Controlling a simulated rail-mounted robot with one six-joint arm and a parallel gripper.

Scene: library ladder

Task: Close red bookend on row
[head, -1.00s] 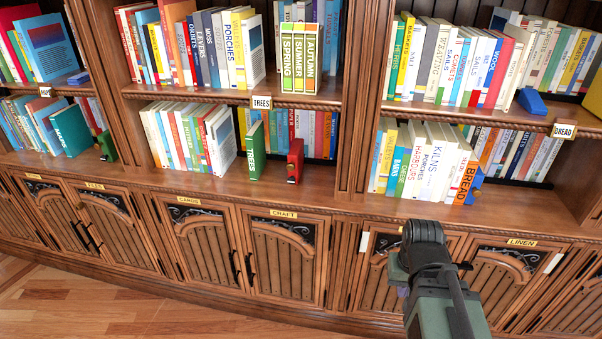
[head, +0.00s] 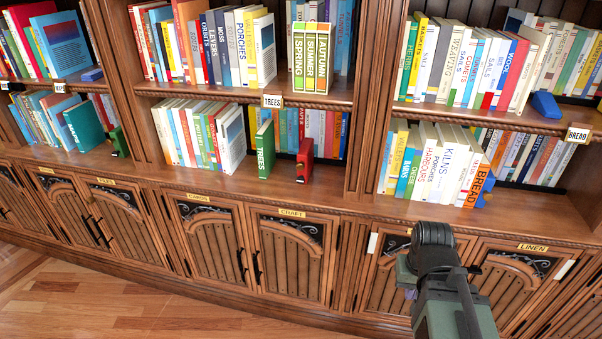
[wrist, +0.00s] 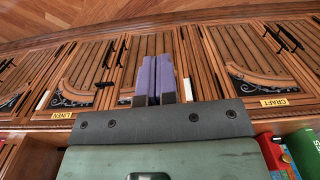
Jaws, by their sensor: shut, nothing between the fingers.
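The red bookend (head: 305,161) stands upright on the lower shelf of the middle bay, under the TREES label. To its left, a green book marked TREES (head: 265,150) stands upright, with a gap between them. Left of that is a row of books (head: 195,135), its right end leaning. In the wrist view my gripper (wrist: 155,68) has two purple fingers side by side, shut and empty, in front of the cabinet doors. In the head view the fingers are mostly hidden by my arm, low and right of the bookend. A red piece (wrist: 275,155) shows at lower right in the wrist view, probably the bookend.
A back row of books (head: 330,130) stands behind the bookend. An upright post (head: 365,120) divides this bay from the right one, where an orange BREAD book (head: 478,187) ends a row. Bare shelf (head: 330,190) lies right of the bookend. Cabinet doors (head: 290,255) are below.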

